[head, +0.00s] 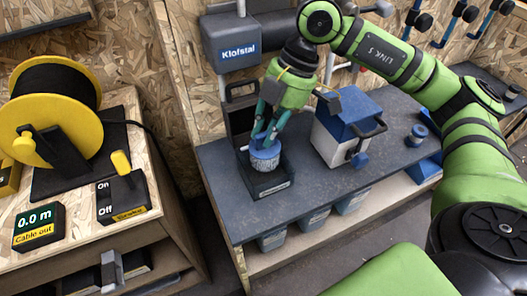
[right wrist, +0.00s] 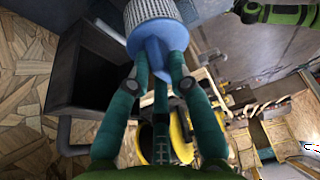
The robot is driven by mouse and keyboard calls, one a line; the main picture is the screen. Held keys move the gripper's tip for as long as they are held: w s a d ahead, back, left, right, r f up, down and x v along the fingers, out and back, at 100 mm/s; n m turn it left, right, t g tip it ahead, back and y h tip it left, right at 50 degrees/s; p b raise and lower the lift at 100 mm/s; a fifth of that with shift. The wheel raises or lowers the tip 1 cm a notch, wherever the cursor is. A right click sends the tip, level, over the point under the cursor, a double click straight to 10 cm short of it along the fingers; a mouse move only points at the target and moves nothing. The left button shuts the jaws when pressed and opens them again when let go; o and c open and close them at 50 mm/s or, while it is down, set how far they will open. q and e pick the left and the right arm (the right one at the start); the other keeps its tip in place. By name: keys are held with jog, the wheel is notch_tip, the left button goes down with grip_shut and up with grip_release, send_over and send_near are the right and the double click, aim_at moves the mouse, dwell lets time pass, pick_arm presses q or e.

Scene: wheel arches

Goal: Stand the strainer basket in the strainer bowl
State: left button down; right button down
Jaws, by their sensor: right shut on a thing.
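The strainer basket (head: 265,158) has a white mesh body and a blue top. My right gripper (head: 264,141) is shut on its blue grip from above and holds it about upright. In the right wrist view the basket's mesh (right wrist: 152,12) shows at the top, with the blue grip between the fingers (right wrist: 156,62). The basket is over a low black tray-like base (head: 277,188) with a small label. I cannot tell whether it touches that base. No strainer bowl can be made out for certain; the gripper and basket hide part of the base. My left gripper is not in view.
A black upright frame with a handle (head: 239,108) stands just behind the gripper. A white box with a blue lid (head: 345,128) stands close on the right. The front of the grey bench (head: 305,195) is clear.

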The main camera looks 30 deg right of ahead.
notch_tip(320, 180, down, 6)
jog(key=shift+r+b, duration=0.15)
jog(key=shift+b, duration=0.25)
jog(key=c, duration=1.1)
grip_release()
jog(key=p+v, duration=0.2)
jog(key=v, duration=1)
jog(key=shift+r, duration=0.1)
